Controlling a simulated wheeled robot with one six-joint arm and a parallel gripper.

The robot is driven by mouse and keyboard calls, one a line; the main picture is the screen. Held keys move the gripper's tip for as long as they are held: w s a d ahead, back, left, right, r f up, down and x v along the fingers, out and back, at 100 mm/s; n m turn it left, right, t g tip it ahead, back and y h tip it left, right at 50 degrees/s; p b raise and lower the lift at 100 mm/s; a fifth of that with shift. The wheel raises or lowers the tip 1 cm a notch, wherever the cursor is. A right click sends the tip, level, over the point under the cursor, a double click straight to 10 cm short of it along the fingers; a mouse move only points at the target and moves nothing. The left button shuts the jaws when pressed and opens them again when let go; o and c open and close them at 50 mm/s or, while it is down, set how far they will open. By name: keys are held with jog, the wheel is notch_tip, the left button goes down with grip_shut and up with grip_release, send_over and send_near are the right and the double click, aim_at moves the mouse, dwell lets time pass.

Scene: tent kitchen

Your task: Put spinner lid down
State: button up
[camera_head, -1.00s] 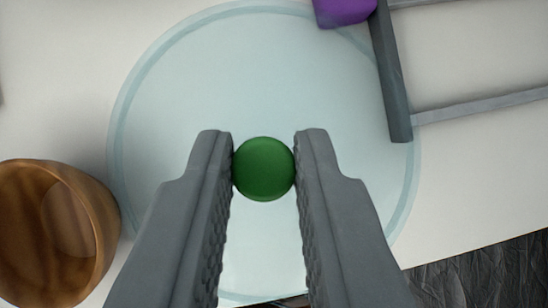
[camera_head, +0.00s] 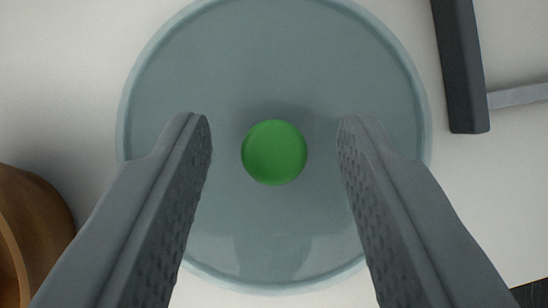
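The spinner lid (camera_head: 275,235) is a round, bluish, see-through disc with a green knob (camera_head: 274,152) at its middle. It lies on the white surface in the centre of the view. My gripper (camera_head: 274,135) is open over the lid, with one finger on each side of the knob. A clear gap shows between each finger and the knob, so nothing is held. The fingers hide parts of the lid's left and right sides.
A brown wooden bowl (camera_head: 38,215) stands close by at the left edge. A dark grey bar (camera_head: 460,65) with a lighter grey rail (camera_head: 518,95) lies to the upper right. White surface (camera_head: 70,70) is free at the upper left. A dark edge shows at the lower right.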

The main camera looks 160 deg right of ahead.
jog(key=v, duration=1.2)
jog(key=shift+r, duration=0.15)
jog(key=s+d+r+m+t+h, duration=0.1)
jog(key=s+d+r+t, duration=0.2)
jog(key=s+d+r, duration=0.3)
jog(key=s+d+r+m+t, duration=0.2)
jog(key=s+d+r+t, duration=0.2)
jog(key=s, duration=0.9)
jog(key=s+d+r+m+t+h, duration=0.1)
jog(key=s+d+r+t, duration=0.3)
jog(key=s+d+r, duration=0.4)
jog(key=shift+s+r+m+h, duration=0.3)
jog(key=shift+s+r, duration=0.3)
jog(key=shift+s, duration=0.15)
jog(key=shift+a, duration=0.15)
